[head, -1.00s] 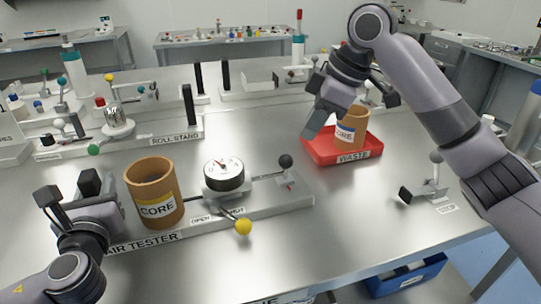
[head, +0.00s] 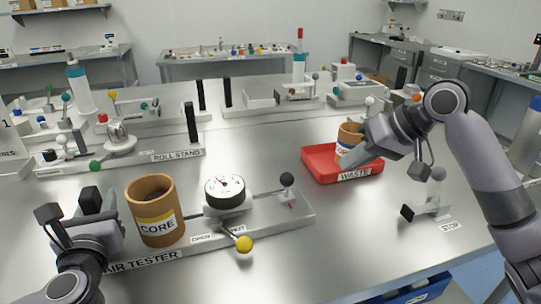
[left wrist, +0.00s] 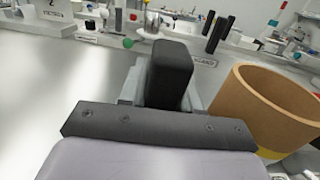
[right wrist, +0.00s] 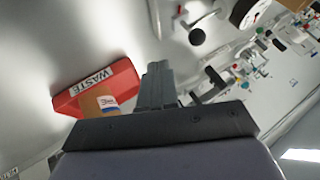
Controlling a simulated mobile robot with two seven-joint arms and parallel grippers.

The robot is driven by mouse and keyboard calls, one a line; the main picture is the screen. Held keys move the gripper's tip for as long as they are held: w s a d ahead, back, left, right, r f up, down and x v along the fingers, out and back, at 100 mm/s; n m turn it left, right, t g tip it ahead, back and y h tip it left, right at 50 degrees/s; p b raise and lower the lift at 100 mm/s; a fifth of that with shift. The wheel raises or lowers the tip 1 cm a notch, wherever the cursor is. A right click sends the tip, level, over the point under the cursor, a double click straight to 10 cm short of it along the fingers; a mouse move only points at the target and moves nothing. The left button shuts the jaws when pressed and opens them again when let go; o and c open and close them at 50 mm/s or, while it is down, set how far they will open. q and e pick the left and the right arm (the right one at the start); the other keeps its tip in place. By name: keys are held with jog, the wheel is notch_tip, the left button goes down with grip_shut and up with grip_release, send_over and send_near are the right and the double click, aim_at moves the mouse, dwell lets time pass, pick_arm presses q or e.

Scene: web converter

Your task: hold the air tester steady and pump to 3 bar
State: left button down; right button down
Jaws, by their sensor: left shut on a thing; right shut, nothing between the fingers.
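The air tester (head: 295,216) is a flat metal base with a dial gauge (head: 225,191), a black-knobbed lever (head: 287,181) and a yellow-knobbed lever (head: 244,244) near the OPEN and SHUT labels. A brown core (head: 152,200) stands upright on it. The gauge reading is too small to tell. My left gripper (head: 92,222) is shut on a black upright handle (left wrist: 170,75) at the tester's left end, left of the core. My right gripper (head: 352,163) is shut and empty, in front of the red waste tray in the head view, away from the black knob; its fingers show in the right wrist view (right wrist: 157,80).
The red WASTE tray (head: 340,176) holds another core (head: 348,137). A STOP fixture (head: 428,208) stands to the right. The roll stand (head: 120,156) lies behind the tester. The table between tester and STOP is clear.

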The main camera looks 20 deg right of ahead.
jog(key=x, duration=0.7)
jog(key=shift+w+a+f, duration=0.1)
jog(key=shift+a+f, duration=0.1)
jog(key=shift+f, duration=0.05)
jog(key=shift+w+a+r, duration=0.1)
jog(key=shift+w+a, duration=0.05)
jog(key=shift+a, duration=0.45)
jog(key=shift+w+a+r, duration=0.1)
jog(key=shift+a+r, duration=0.05)
jog(key=shift+a, duration=0.5)
jog(key=shift+w+a+r, duration=0.1)
jog(key=shift+a, duration=0.65)
jog(key=a, duration=0.6)
jog(key=shift+s+a, duration=0.3)
jog(key=shift+a, duration=0.05)
jog(key=shift+d, duration=0.15)
jog(key=d, duration=0.3)
jog(key=shift+s+d+f, duration=0.3)
jog(key=shift+d+f, duration=0.05)
jog(key=shift+d, duration=0.05)
jog(key=v, duration=1)
